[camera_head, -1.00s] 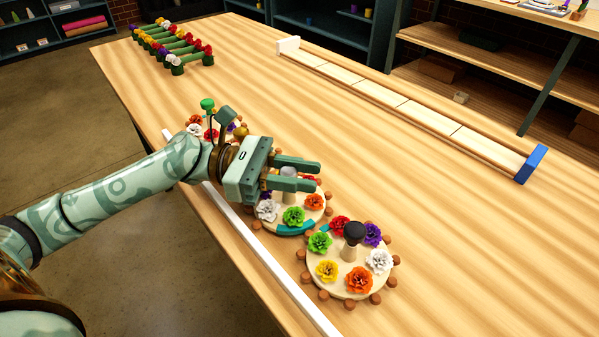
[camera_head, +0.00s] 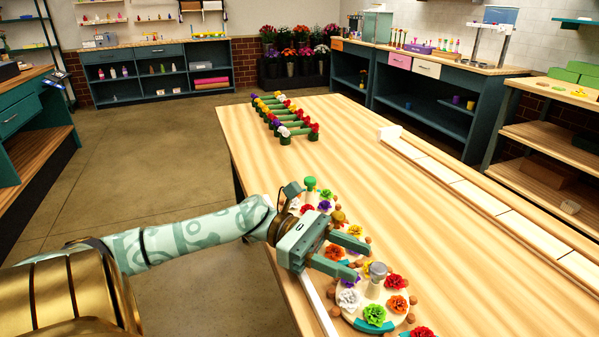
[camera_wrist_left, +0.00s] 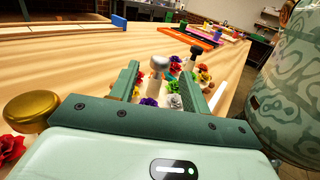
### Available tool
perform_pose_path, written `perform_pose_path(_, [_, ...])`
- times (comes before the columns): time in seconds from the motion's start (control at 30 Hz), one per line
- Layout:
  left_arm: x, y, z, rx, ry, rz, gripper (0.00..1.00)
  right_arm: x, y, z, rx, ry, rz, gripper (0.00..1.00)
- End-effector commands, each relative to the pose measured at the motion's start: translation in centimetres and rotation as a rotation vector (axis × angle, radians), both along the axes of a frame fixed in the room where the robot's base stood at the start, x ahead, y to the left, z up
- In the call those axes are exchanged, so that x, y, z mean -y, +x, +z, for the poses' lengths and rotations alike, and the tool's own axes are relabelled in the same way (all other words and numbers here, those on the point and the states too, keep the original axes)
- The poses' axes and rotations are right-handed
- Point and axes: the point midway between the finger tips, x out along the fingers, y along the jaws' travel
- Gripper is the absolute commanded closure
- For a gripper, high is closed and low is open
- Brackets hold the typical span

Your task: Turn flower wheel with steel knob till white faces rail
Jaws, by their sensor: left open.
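A green flower (camera_head: 374,315) and an orange flower (camera_head: 397,305) follow round the rim. My left gripper (camera_head: 362,262) is open, its fingertips just short of the knob. In the left wrist view the steel knob (camera_wrist_left: 159,64) stands in line with the gap between the fingers (camera_wrist_left: 160,76). My right gripper is out of view.
Wheels with a brass knob (camera_head: 338,217) and a green knob (camera_head: 310,184) stand behind my gripper. A black knob (camera_wrist_left: 196,52) shows beyond in the wrist view. A flower rack (camera_head: 285,115) is at the table's far end. The table's middle is clear.

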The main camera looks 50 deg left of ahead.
Motion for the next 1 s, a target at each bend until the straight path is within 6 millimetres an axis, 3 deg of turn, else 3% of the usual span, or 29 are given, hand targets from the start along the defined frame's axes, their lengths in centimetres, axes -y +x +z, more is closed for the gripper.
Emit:
perform_pose_path(0.2, [-5.4,-1.8,0.7,0.007,-0.007,0.007,0.53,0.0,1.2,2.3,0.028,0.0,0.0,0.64])
perform_pose_path(0.4, [-7.9,-2.7,0.4,0.004,-0.005,0.002,0.53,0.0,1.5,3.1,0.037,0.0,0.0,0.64])
perform_pose_path(1.0, [-8.6,-3.0,0.0,0.0,-0.001,-0.001,0.53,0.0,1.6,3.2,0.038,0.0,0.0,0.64])
